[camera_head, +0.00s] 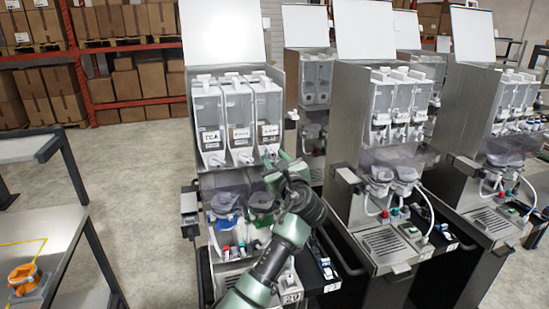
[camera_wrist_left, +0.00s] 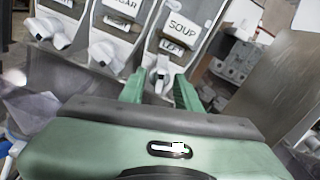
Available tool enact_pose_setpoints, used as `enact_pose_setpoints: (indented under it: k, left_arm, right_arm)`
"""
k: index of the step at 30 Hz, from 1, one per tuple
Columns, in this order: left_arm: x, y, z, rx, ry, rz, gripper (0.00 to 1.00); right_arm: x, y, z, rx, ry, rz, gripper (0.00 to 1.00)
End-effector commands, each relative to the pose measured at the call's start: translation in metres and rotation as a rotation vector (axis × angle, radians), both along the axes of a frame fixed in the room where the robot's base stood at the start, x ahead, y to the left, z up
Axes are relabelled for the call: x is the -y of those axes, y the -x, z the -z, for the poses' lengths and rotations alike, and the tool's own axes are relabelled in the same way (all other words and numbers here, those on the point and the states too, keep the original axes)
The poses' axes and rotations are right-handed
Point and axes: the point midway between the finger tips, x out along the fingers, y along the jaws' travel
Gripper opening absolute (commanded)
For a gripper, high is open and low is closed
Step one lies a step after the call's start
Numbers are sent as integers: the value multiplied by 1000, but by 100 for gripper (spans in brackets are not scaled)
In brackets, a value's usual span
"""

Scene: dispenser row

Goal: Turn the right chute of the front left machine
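The front left machine (camera_head: 292,80) has three clear canisters side by side. The right canister (camera_head: 268,105) shows in the left wrist view with a label (camera_wrist_left: 184,27) reading SOUP. Its white chute (camera_wrist_left: 163,66) sits below it, between my fingers in that view. My left gripper (camera_wrist_left: 160,88) is open, one green finger on each side of the chute's lower end. I cannot tell whether the fingers touch it. In the head view my left gripper (camera_head: 275,161) is just below the right canister and hides most of that chute. My right gripper is not in view.
The middle chute (camera_wrist_left: 103,52) and the left chute (camera_wrist_left: 52,32) are close to the left in the wrist view. Clear mixing bowls (camera_head: 224,202) sit below the canisters. A second machine (camera_head: 345,110) stands to the right. A table (camera_head: 50,225) is at the left.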

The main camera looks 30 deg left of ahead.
Motion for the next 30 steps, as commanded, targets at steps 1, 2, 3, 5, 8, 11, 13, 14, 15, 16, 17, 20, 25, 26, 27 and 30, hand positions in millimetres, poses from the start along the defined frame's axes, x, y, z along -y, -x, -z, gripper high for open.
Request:
enact_pose_setpoints:
  k: [1, 2, 3, 5, 8, 11, 13, 14, 15, 16, 17, 20, 25, 26, 27, 30]
  left_arm:
    - [0, 0, 0, 0, 0, 0, 33]
    - [0, 0, 0, 0, 0, 0, 33]
    - [0, 0, 0, 0, 0, 0, 30]
    - [0, 0, 0, 0, 0, 0, 13]
    - [0, 0, 0, 0, 0, 0, 0]
    - [0, 0, 0, 0, 0, 0, 0]
    - [0, 0, 0, 2, 1, 0, 0]
    - [0, 0, 0, 3, 3, 0, 0]
    - [0, 0, 0, 7, 6, 0, 0]
    - [0, 0, 0, 10, 8, 0, 0]
    - [0, 0, 1, 15, 13, 0, 0]
    - [0, 1, 1, 39, 33, 0, 0]
    - [0, 1, 2, 113, 96, 0, 0]
    - [0, 1, 2, 130, 110, 0, 0]
    - [0, 1, 2, 154, 131, 0, 0]
    - [0, 1, 3, 222, 188, 0, 0]
  right_arm:
    - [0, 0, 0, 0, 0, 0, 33]
    - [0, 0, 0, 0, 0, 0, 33]
    - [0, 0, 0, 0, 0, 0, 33]
    - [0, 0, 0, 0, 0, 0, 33]
    - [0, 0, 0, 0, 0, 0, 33]
    - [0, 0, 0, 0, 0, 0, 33]
    - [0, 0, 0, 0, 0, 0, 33]
    - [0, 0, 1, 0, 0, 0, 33]
    - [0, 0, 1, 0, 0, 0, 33]
    - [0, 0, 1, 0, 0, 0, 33]
    - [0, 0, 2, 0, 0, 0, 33]
    - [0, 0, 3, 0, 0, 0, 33]
    - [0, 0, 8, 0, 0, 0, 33]
    - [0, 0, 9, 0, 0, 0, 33]
    - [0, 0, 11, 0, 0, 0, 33]
    - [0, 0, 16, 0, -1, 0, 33]
